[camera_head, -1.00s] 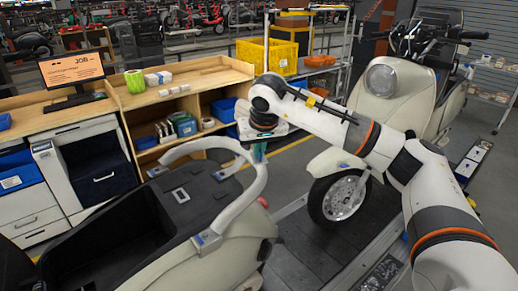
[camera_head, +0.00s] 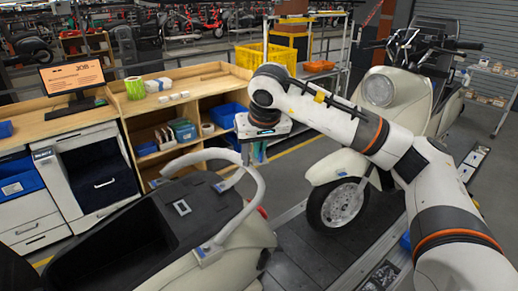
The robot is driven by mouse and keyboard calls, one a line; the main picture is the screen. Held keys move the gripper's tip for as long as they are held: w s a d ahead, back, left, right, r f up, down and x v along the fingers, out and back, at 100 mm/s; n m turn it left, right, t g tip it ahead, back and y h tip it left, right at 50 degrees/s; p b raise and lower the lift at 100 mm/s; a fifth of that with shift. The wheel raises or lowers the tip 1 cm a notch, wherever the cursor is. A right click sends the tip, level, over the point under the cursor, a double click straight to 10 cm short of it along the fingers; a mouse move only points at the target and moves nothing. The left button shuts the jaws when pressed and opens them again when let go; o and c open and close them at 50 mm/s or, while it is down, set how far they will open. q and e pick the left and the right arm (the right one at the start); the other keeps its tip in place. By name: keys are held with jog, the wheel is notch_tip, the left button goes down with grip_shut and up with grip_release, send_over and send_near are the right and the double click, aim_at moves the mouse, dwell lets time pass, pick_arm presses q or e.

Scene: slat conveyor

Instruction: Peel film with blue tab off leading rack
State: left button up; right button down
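A pale, curved rack (camera_head: 258,190) stands on the rear of the near cream scooter. Small blue patches show at its feet, one near the front (camera_head: 205,249) and one at the back (camera_head: 222,187); I cannot tell which is the film's tab. The film itself cannot be made out. My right gripper (camera_head: 259,153) points down just above and behind the rack's top bend. Its fingers are small and partly hidden, so their opening and any contact are unclear. My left gripper is not in view.
A second cream scooter (camera_head: 380,88) stands to the right, its front wheel (camera_head: 340,205) on the slat conveyor (camera_head: 310,250). A wooden shelf bench (camera_head: 140,105) with bins lies behind the rack. A yellow crate (camera_head: 266,56) stands at the back.

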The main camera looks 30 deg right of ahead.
jog(key=a+v, duration=0.1)
jog(key=v, duration=0.7)
jog(key=shift+s+f, duration=0.2)
jog(key=shift+s, duration=0.05)
jog(key=shift+f, duration=0.1)
dwell(0.4)
